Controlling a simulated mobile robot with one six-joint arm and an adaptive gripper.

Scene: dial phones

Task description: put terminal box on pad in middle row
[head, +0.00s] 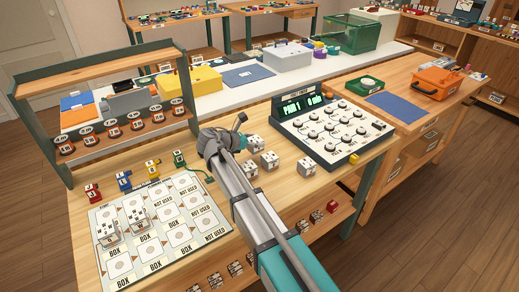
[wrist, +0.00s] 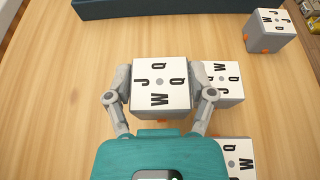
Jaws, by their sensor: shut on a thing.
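My gripper (wrist: 160,94) is shut on a terminal box (wrist: 160,84), a grey cube with a white top lettered J, Q, Q and W. In the head view this box (head: 251,141) is beside my gripper (head: 238,130), low over or on the wooden bench; I cannot tell whether it is lifted. The printed board (head: 180,233) with rows of pads lies at the left of the bench, away from my gripper. My arm hides part of the bench right of the board.
Two loose boxes (wrist: 222,82) (wrist: 234,154) stand close right of the held one; another (wrist: 268,30) is farther off. A green-edged console with dials (head: 325,125) stands behind them. Coloured blocks (head: 124,180) line the board's back edge. A shelf frame (head: 110,66) rises at back left.

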